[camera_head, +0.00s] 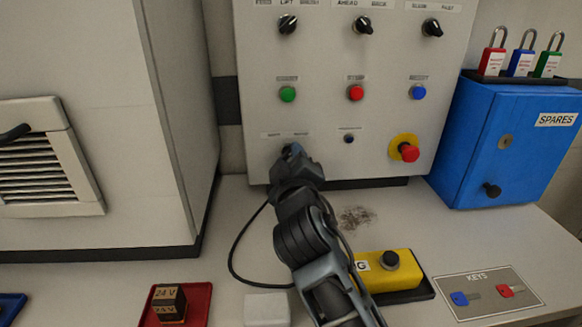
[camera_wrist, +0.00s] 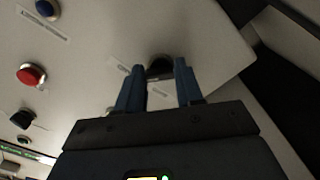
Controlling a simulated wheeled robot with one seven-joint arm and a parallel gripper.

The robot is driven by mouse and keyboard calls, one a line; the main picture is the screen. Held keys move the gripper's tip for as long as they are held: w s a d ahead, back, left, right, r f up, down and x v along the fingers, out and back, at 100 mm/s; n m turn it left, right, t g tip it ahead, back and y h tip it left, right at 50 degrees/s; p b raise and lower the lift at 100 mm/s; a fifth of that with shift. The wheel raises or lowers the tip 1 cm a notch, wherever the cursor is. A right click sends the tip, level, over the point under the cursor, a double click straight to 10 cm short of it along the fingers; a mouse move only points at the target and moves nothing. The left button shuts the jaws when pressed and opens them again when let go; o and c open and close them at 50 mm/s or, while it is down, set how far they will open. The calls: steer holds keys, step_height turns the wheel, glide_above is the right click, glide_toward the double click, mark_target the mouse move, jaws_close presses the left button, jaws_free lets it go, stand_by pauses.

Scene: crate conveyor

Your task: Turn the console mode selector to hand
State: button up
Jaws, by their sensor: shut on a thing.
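The console (camera_head: 315,110) is a pale upright panel with knobs and buttons. The mode selector is a black knob (camera_wrist: 160,64) at the panel's lower left. In the wrist view it sits between my two blue-grey fingertips. In the head view my gripper (camera_head: 291,150) covers it, just below a small label (camera_head: 286,134) too blurred to read. My gripper is shut on the selector knob. Which way the knob points is hidden.
Above are three black selectors, then green (camera_head: 288,94), red (camera_head: 355,92) and blue (camera_head: 418,92) buttons. A red mushroom button (camera_head: 409,153) is to the right. A blue SPARES box (camera_head: 505,140), yellow pendant (camera_head: 400,272) and red tray (camera_head: 197,300) stand on the bench.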

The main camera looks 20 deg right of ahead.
mark_target(289, 133)
steer(key=shift+f+m+b, duration=0.1)
steer(key=shift+m+b, duration=0.25)
steer(key=shift+m, duration=0.25)
steer(key=o, duration=1)
steer(key=shift+o, duration=0.2)
step_height(289, 133, up, 4)
steer(key=shift+r+p, duration=0.1)
steer(key=shift+p, duration=0.65)
steer(key=s+d+r+p, duration=0.3)
steer(key=s+d+r, duration=0.3)
steer(key=d, duration=0.4)
steer(key=shift+r, duration=0.45)
